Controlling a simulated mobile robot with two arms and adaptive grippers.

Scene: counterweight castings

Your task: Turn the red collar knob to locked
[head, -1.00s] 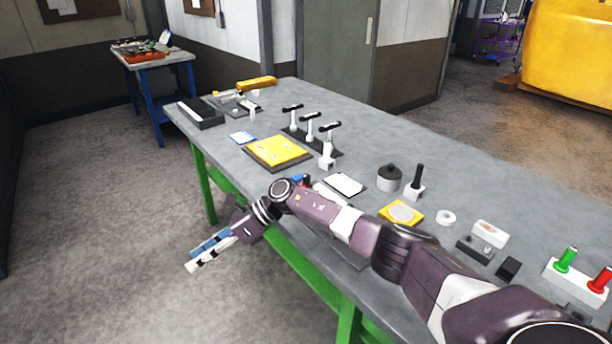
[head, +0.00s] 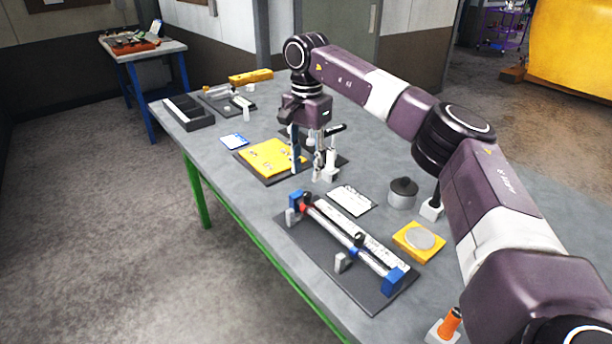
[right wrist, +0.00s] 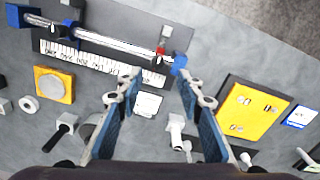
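The red collar knob (head: 304,209) is a small red piece with a dark part, on a silver rod near the blue end block (head: 296,199) of a dark fixture base (head: 365,292). In the right wrist view the red collar knob (right wrist: 160,53) shows near the top, beyond the fingertips. Its setting is too small to read. My right gripper (head: 308,170) points down over the table, behind the fixture and beside the yellow plate. Its fingers are apart with nothing between them, as the right wrist view (right wrist: 160,88) also shows. My left gripper is out of view.
A white ruler strip (right wrist: 100,64) runs along the rod. A white card (head: 350,200), a grey lidded pot (head: 402,197) and a yellow block with a grey disc (head: 419,240) stand nearby. The yellow plate (head: 268,158) and black-handled levers (head: 336,129) are close to the right gripper.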

